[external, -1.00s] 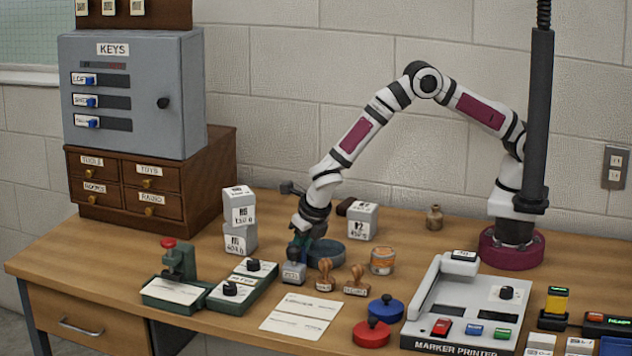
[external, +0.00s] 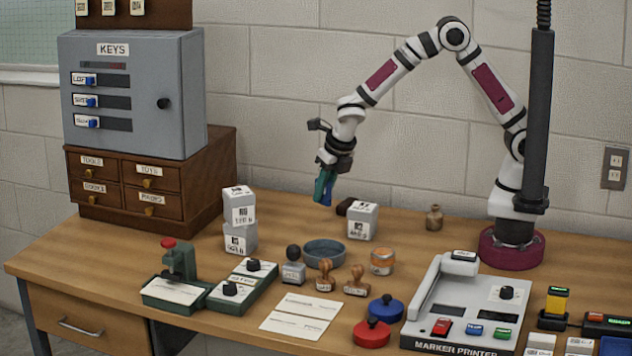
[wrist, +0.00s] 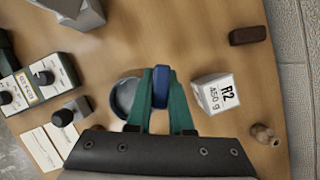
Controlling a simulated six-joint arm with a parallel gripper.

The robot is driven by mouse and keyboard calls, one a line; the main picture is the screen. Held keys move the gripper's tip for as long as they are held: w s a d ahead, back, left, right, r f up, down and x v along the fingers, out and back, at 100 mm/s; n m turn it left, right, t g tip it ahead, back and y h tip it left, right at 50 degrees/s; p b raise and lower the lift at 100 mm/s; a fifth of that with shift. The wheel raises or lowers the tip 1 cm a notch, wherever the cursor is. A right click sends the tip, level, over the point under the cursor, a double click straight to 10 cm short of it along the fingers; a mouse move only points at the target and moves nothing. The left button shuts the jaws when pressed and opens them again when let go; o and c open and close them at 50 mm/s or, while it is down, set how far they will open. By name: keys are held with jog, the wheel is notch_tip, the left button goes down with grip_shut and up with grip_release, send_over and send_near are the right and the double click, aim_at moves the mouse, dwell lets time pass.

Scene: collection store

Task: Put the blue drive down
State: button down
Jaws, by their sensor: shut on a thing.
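The blue drive (wrist: 160,88) is a small blue block between the green fingers of my gripper (wrist: 160,100) in the wrist view. In the external view my gripper (external: 324,190) is shut on it and points down, with the blue drive (external: 327,194) showing at the fingertips. It is held in the air above the table, behind the round grey-blue dish (external: 324,253). The dish (wrist: 122,98) shows just left of the fingers in the wrist view.
A white R2 box (external: 363,222) stands right of the dish, with a dark brown block (wrist: 250,35) beyond. A small bottle (external: 434,218), stamps (external: 325,275) and a tin (external: 383,261) stand nearby. Two stacked boxes (external: 240,218) stand left. Bare table lies behind the dish.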

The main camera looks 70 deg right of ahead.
aim_at(402, 220)
jog(key=s+d+m, duration=0.1)
jog(key=d, duration=0.2)
jog(key=s+d+m+g+h, duration=0.1)
jog(key=s+d+m, duration=0.1)
jog(key=d, duration=0.1)
jog(key=s+d+m, duration=0.1)
jog(key=d+m, duration=0.1)
jog(key=d, duration=0.1)
jog(key=shift+s+d+f+h, duration=0.15)
jog(key=shift+s+f+h, duration=0.05)
jog(key=shift+s+h, duration=0.1)
jog(key=s+d+m+g+h, duration=0.1)
jog(key=s+d+m+g, duration=0.2)
jog(key=s+d+m, duration=0.5)
jog(key=x, duration=0.3)
jog(key=s+a+x, duration=0.1)
jog(key=x, duration=0.6)
jog(key=shift+s+a+f, duration=0.15)
jog(key=shift+a+f, duration=0.15)
jog(key=shift+a, duration=0.05)
jog(key=shift+f, duration=0.2)
jog(key=c, duration=0.8)
grip_release()
jog(key=shift+f, duration=0.15)
